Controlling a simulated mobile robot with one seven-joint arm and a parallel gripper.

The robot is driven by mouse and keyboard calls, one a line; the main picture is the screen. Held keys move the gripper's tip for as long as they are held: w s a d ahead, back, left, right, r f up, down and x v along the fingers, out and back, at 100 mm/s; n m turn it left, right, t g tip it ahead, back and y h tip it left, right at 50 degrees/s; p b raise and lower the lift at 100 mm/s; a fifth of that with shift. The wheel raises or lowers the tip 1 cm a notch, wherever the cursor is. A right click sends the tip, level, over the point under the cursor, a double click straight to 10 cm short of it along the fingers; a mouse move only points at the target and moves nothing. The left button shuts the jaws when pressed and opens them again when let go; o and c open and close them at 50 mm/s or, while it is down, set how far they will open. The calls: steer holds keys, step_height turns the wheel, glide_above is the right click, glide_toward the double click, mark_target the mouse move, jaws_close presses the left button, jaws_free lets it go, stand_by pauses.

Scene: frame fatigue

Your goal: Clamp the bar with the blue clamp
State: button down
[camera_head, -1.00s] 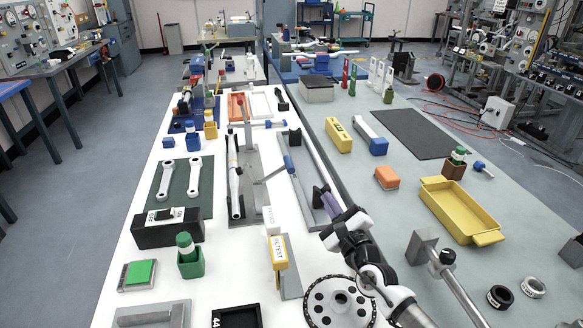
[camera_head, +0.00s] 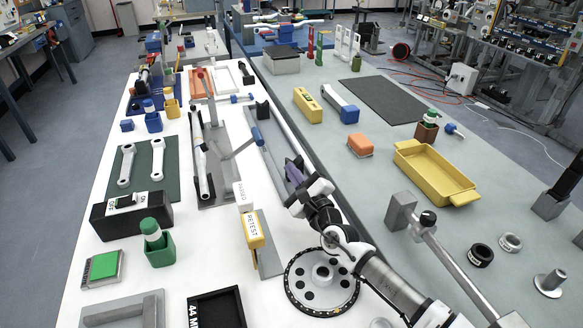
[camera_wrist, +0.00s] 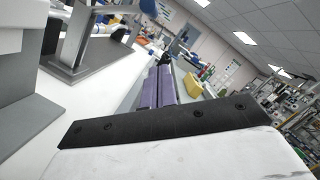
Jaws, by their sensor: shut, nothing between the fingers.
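A dark-and-white bar (camera_head: 201,160) lies lengthwise on a grey fixture plate (camera_head: 217,190) on the white table. A grey lever arm stands out from its right side. A blue handle (camera_head: 257,137) shows just right of that fixture; it looks like part of the blue clamp, but its joint is unclear. My gripper (camera_head: 293,175) has purple fingers and is shut and empty, right of and nearer than the blue handle. Its fingers (camera_wrist: 160,85) point ahead in the wrist view. Whether it touches the black block beside it cannot be told.
A yellow tray (camera_head: 434,172) is on the grey table at right.

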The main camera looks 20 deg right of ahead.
steer(key=w+a+r+p, duration=0.4)
steer(key=w+p, duration=0.2)
steer(key=w, duration=0.1)
steer(key=shift+w+r+b, duration=0.1)
steer(key=shift+w+b, duration=0.05)
steer(key=shift+b, duration=0.15)
stand_by(0.5)
